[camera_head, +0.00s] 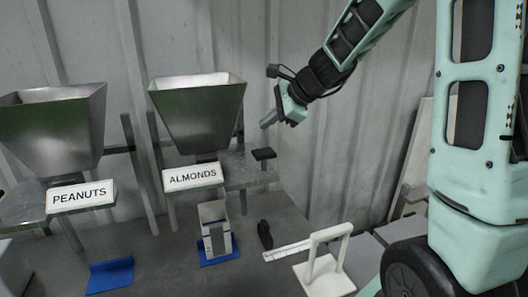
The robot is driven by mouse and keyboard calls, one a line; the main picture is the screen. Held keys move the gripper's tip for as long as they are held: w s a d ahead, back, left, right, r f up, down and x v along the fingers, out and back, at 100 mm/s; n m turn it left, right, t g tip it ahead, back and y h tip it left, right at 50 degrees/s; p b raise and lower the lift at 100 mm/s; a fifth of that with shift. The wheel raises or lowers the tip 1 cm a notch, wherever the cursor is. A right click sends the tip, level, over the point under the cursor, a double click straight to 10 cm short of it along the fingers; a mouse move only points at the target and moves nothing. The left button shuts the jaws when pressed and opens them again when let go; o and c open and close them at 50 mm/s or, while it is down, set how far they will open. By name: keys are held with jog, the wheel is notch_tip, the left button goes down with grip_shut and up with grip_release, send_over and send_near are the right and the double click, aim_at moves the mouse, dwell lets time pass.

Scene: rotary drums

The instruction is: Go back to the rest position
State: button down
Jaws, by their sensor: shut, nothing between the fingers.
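My gripper (268,120) hangs in the air in the upper middle, at the end of my green arm, and is shut and empty. It points down and left, to the right of the hopper labelled almonds (200,112). It looks apart from everything around it. The finer shape of its fingertips is too small to make out.
A hopper labelled peanuts (50,130) stands at the left. A white container (215,228) stands on a blue base (219,252) below the almonds hopper. An empty blue base (110,275) lies front left. A white stand (325,268) and a small black object (265,234) are right of the container.

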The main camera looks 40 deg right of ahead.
dwell(0.4)
jog(key=s+a+f+n+g+b, duration=0.2)
jog(key=s+a+f+n, duration=0.15)
jog(key=a, duration=0.35)
jog(key=s+a+f+n+g+y+b, duration=0.1)
jog(key=s+a+f+n+g, duration=0.1)
jog(key=s+a+f+n, duration=0.25)
jog(key=s+a+f+n+g+b, duration=0.1)
jog(key=s+a+f+n+b, duration=0.2)
jog(key=a, duration=0.5)
jog(key=s+a+f+n+g+h+b, duration=0.1)
jog(key=s+a+f+n+h+b, duration=0.1)
jog(key=s+f+n, duration=0.3)
jog(key=s+a+f+n+g+h+b, duration=0.1)
jog(key=s+a+f+n, duration=0.3)
jog(key=s+n, duration=0.9)
jog(key=shift+s+a+f+n+g+h+b, duration=0.3)
jog(key=shift+s+a+f+g+h+b, duration=0.1)
jog(key=shift+a+g+h, duration=0.3)
jog(key=shift+w+a+r, duration=0.1)
